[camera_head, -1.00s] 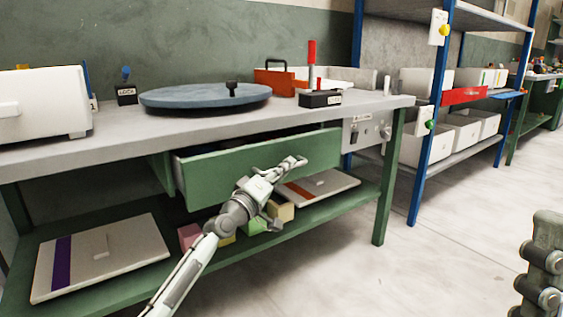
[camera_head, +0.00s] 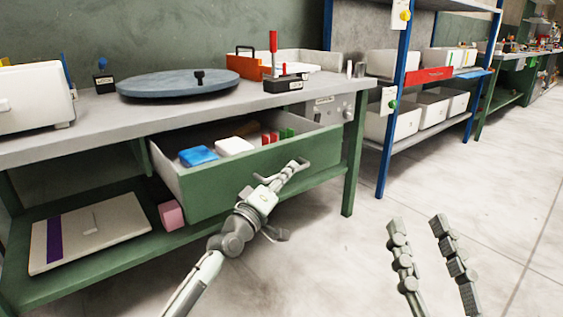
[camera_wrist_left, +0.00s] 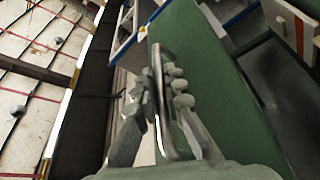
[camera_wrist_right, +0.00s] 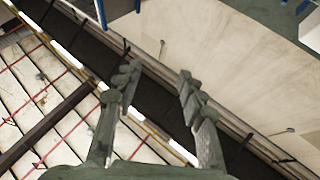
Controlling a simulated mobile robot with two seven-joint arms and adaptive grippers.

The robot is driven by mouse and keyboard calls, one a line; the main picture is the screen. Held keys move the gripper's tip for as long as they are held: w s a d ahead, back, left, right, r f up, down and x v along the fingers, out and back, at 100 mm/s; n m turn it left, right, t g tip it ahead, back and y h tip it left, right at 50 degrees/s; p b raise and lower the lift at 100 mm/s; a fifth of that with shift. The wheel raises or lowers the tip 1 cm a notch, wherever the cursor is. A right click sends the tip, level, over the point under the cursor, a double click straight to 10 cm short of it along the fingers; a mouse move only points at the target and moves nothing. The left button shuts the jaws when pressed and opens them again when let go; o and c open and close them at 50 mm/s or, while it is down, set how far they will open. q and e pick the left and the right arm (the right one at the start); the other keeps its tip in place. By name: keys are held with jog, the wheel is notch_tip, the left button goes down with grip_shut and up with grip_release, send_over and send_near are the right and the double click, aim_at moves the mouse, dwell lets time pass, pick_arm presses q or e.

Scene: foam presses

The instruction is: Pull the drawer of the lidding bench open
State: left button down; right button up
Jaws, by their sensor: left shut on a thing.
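The green drawer (camera_head: 225,196) of the lidding bench (camera_head: 85,126) stands pulled out in the head view, and its inside shows. It holds a blue block (camera_head: 198,156), a white block (camera_head: 234,146) and several red and green pieces (camera_head: 270,138). My left gripper (camera_head: 296,168) is at the drawer front. In the left wrist view its fingers (camera_wrist_left: 160,95) are shut around the metal drawer handle (camera_wrist_left: 163,110), with the green front beside it. My right gripper (camera_head: 418,228) is open and empty over the floor at the right; it also shows open in the right wrist view (camera_wrist_right: 158,85).
A blue-grey round plate (camera_head: 165,84) and an orange holder (camera_head: 244,67) are on the bench top. A flat pale case (camera_head: 110,232) and a pink block (camera_head: 171,214) are on the lower shelf. Blue-framed shelving (camera_head: 386,130) stands at the right. The floor (camera_head: 345,260) in front is clear.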

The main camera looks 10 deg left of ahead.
pick_arm(q)
jog(key=s+d+p, duration=0.1)
jog(key=s+d, duration=0.1)
jog(key=shift+d+p, duration=0.3)
jog(key=shift+p, duration=0.05)
pick_arm(e)
notch_tip(320, 180, down, 9)
jog(key=w+d+g+h, duration=0.1)
jog(key=w+g+h, duration=0.1)
jog(key=g, duration=0.3)
jog(key=shift+w+d+r, duration=0.15)
jog(key=shift+d, duration=0.15)
pick_arm(q)
jog(key=c, duration=1.6)
grip_release()
jog(key=v, duration=1.2)
jog(key=shift+s+f, duration=0.1)
jog(key=shift+s, duration=0.05)
